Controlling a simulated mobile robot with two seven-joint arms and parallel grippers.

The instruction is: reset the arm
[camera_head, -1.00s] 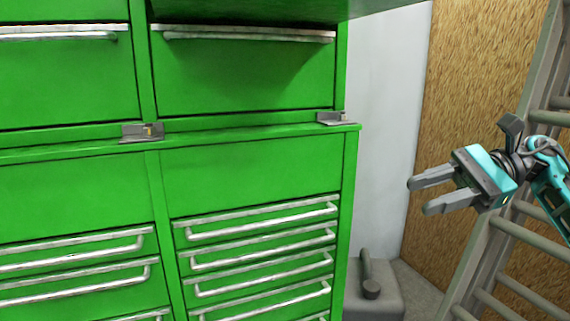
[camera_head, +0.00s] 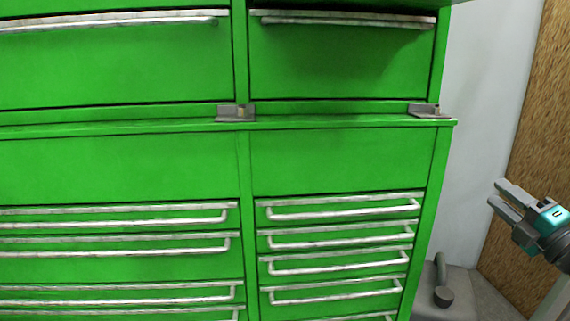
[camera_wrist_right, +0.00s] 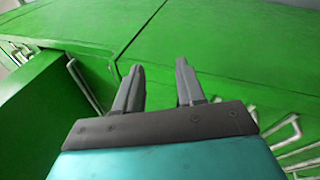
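My right gripper (camera_head: 496,192) is at the right edge of the head view, in front of the pale wall and brown board. Its two grey fingers are apart with nothing between them. In the right wrist view the fingers (camera_wrist_right: 160,68) also show a clear gap, with green cabinet surface beyond them. The gripper appears apart from the cabinet. My left gripper is not in view.
A green drawer cabinet (camera_head: 340,160) with several metal handles fills most of the head view. Small grey brackets (camera_head: 235,113) sit on its ledge. A brown board (camera_head: 540,130) is behind.

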